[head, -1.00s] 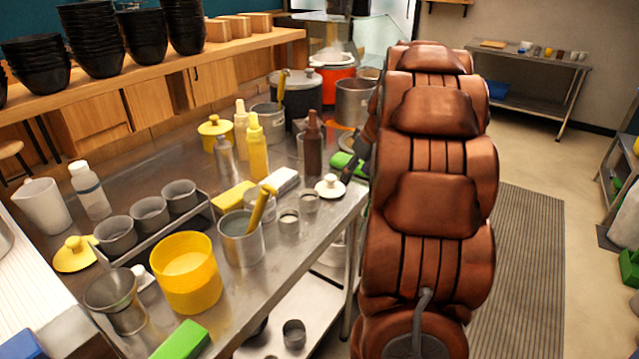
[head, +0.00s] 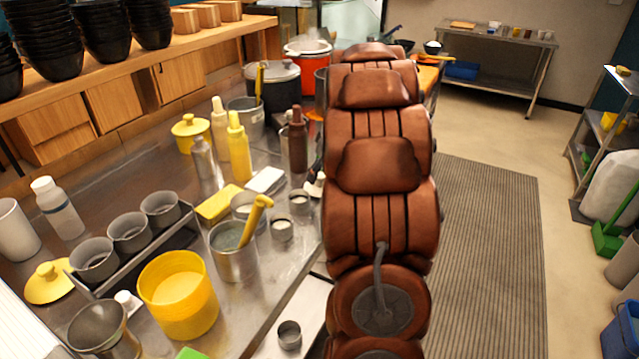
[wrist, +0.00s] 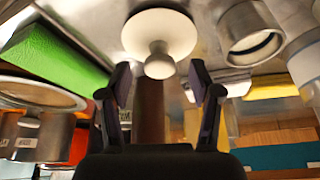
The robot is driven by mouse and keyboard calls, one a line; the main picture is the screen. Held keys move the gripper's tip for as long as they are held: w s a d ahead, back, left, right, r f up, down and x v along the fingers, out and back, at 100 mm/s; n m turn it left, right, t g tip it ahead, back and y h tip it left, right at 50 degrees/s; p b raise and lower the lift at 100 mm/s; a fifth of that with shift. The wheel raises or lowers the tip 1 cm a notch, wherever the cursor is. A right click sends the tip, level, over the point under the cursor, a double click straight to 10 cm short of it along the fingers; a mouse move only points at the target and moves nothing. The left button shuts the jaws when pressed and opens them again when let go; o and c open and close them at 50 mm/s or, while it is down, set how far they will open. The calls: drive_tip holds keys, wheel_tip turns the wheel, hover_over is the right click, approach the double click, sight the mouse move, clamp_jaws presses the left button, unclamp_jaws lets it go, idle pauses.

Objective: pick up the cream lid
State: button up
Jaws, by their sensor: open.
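The cream lid (wrist: 158,38) is a round disc with a knob, at the top middle of the wrist view. In the head view only a sliver of the lid (head: 316,187) shows at the left edge of my arm. My gripper (wrist: 160,80) is open, its two fingers below the lid in the wrist view, one on each side of the knob's line. The knob points down the picture toward the gap between the fingertips. No contact shows. In the head view my arm hides the gripper.
In the wrist view a green block (wrist: 50,50) lies left of the lid and a steel cup (wrist: 250,32) right of it. The brown bottle (wrist: 150,105) shows between the fingers. In the head view a yellow tub (head: 178,295) and several cups crowd the steel table (head: 285,265).

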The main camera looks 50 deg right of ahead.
drive_tip(key=shift+x, duration=0.9)
drive_tip(key=c, duration=1)
drive_tip(key=shift+o, duration=0.2)
drive_tip(key=shift+r, duration=0.1)
